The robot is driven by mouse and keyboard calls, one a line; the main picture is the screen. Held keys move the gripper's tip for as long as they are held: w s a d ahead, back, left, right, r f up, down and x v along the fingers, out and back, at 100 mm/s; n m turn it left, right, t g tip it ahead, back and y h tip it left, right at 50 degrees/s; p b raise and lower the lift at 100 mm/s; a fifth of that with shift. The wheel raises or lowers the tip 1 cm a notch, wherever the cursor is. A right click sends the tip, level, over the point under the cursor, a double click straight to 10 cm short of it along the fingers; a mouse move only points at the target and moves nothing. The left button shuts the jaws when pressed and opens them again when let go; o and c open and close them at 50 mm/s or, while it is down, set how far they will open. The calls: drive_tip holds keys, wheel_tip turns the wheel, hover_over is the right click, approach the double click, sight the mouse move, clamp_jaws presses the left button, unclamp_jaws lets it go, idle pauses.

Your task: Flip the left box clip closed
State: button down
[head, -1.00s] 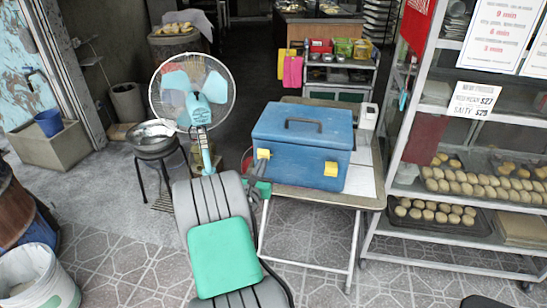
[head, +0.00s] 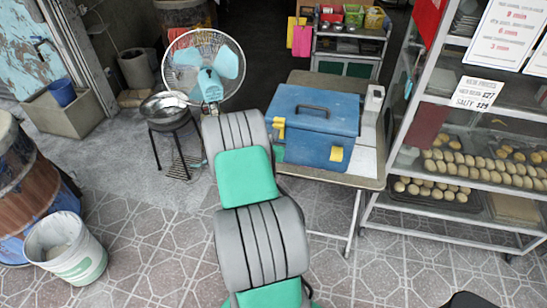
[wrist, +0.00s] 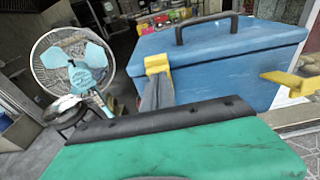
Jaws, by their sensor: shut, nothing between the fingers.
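The blue box (head: 312,125) has a lid with a dark handle and stands on a small table. Its left yellow clip (head: 279,129) is upright by the lid seam at the left of the front. The same clip shows in the wrist view (wrist: 156,64). I cannot tell whether it is latched. The right yellow clip (wrist: 290,82) sticks out from the front. My gripper (wrist: 156,82) is shut and empty, its grey fingers right at the left clip, hiding its lower part. Whether they touch it is unclear.
The table (head: 345,180) carries the box and a white bottle (head: 374,98). A fan (head: 205,70) and a metal bowl on a stand (head: 170,108) are to the left. A rack of buns (head: 470,165) stands close on the right. Tiled floor is open in front.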

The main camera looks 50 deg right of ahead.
drive_tip(key=s+a+r, duration=0.4)
drive_tip(key=a+r, duration=0.3)
drive_tip(key=a, duration=0.3)
drive_tip(key=shift+a, duration=0.15)
drive_tip(key=shift+s, duration=0.1)
